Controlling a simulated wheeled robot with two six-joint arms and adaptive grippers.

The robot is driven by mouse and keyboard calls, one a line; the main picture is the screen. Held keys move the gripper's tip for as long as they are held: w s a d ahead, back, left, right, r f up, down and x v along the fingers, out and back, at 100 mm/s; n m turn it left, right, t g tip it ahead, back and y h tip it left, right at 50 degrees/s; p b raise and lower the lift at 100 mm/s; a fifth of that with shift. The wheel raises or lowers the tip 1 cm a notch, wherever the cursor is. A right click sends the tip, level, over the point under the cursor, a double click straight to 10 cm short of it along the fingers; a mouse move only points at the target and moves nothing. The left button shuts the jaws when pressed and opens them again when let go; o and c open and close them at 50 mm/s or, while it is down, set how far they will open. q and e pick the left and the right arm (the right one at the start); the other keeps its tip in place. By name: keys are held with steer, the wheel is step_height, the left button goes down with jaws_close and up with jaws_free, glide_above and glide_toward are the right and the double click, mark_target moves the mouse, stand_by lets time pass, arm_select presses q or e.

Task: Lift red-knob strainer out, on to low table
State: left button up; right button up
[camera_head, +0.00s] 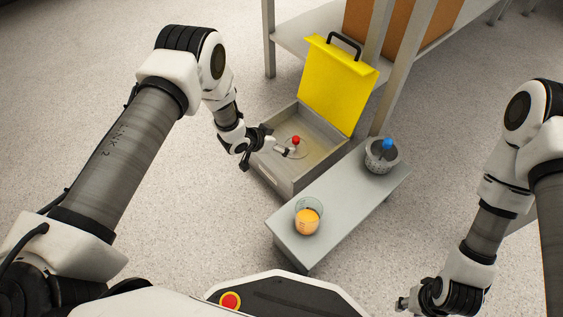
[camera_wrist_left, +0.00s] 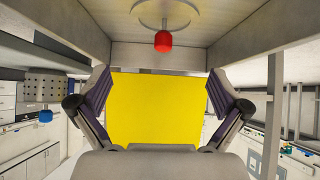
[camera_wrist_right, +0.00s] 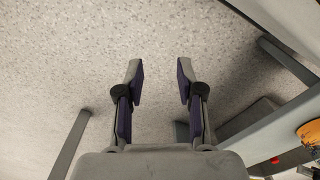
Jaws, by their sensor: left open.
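The red-knob strainer (camera_head: 296,141) sits inside the open grey box, its red knob up and a pale round disc around it. In the left wrist view the red knob (camera_wrist_left: 163,41) shows at the top, above the space between the fingers. My left gripper (camera_head: 281,144) is open and empty, at the left part of the box beside the knob and apart from it. The low table (camera_head: 345,190) is a grey bench in front of the box. My right gripper (camera_head: 405,302) is open and empty, low at the right; its fingers (camera_wrist_right: 158,69) are spread over floor.
The grey box (camera_head: 283,178) has a raised yellow lid (camera_head: 338,88) with a black handle. The table's middle is clear. A shelf rack (camera_head: 294,37) stands behind.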

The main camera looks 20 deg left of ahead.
mark_target(293, 141)
arm_select(q)
steer(key=shift+w+d+f+m+b, duration=0.25)
steer(key=shift+w+f+b, duration=0.2)
steer(key=shift+w+f, duration=0.4)
steer(key=b+x, duration=0.7)
steer(key=shift+w+d+f+b, duration=0.2)
steer(key=shift+w+d+b, duration=0.15)
steer(key=shift+w+b, duration=0.15)
arm_select(e)
step_height(293, 141, down, 10)
steer(key=w, duration=0.1)
steer(key=shift+w+f, duration=0.15)
steer(key=shift+f, duration=0.05)
steer(key=shift+d, duration=0.1)
arm_select(q)
jaws_close()
